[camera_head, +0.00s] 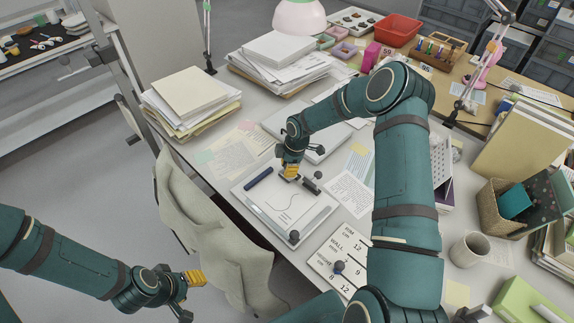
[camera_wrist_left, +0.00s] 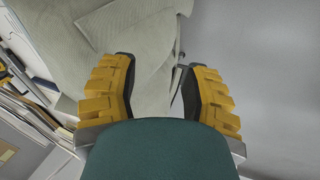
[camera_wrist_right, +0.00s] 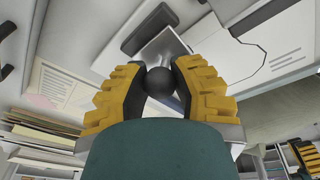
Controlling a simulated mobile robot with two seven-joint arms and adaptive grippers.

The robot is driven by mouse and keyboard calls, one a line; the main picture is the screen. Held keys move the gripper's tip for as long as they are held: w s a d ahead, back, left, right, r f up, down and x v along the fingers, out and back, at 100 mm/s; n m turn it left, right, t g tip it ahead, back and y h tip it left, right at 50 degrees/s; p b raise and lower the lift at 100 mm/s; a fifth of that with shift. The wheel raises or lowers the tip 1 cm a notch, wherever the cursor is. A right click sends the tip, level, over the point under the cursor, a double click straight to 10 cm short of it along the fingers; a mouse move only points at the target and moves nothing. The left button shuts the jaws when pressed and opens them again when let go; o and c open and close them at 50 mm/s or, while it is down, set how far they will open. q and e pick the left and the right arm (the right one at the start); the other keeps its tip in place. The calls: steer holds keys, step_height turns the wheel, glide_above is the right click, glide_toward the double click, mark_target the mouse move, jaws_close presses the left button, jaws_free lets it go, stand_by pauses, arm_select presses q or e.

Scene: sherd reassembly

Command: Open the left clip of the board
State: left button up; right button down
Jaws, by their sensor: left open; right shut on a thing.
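The pale board (camera_head: 262,207), with a curved line drawn on it, lies on the desk. A dark clip bar (camera_head: 311,187) sits on its far right edge; the bar also shows in the right wrist view (camera_wrist_right: 150,26). My right gripper (camera_head: 290,176) is over that end of the board. In the right wrist view its fingers are shut on a dark ball knob (camera_wrist_right: 160,81), with a grey stem running toward the bar. Another dark knob (camera_head: 293,236) stands at the board's near end. My left gripper (camera_head: 195,278) is open and empty, away from the board, beside the chair.
A dark blue bar (camera_head: 258,178) lies at the board's upper left. A draped chair (camera_head: 205,215) stands against the desk edge. Paper stacks (camera_head: 190,100), a lettered card (camera_head: 340,258) and a mug (camera_head: 468,250) surround the board. My right arm reaches over the desk.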

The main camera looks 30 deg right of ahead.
steer(key=shift+d+y, duration=0.25)
steer(key=shift+y, duration=0.15)
steer(key=shift+w+d+g+y, duration=0.15)
steer(key=shift+g+y, duration=0.15)
steer(key=shift+y, duration=0.2)
steer(key=y+b, duration=0.1)
steer(key=b, duration=0.1)
steer(key=d+y+b, duration=0.1)
steer(key=b, duration=0.1)
steer(key=g+y+b, duration=0.1)
steer(key=y+b, duration=0.1)
steer(key=shift+w+d+f, duration=0.2)
steer(key=shift+w+d, duration=0.1)
steer(key=shift+d, duration=0.05)
steer(key=y+b, duration=0.1)
steer(key=b, duration=0.1)
steer(key=d+g+y+b, duration=0.1)
steer(key=y+b, duration=0.1)
steer(key=shift+w+f+m+y+b, duration=0.1)
steer(key=shift+w+m+y+b, duration=0.1)
steer(key=shift+m+y+b, duration=0.15)
steer(key=shift+d+g+y+b, duration=0.25)
steer(key=shift+g+y+b, duration=0.05)
steer(key=shift+y, duration=0.35)
steer(key=shift+w+d+m+y, duration=0.1)
steer(key=shift+d+m+y, duration=0.15)
steer(key=shift+y, duration=0.45)
steer(key=shift+f+g+y, duration=0.1)
steer(key=shift+g+y, duration=0.2)
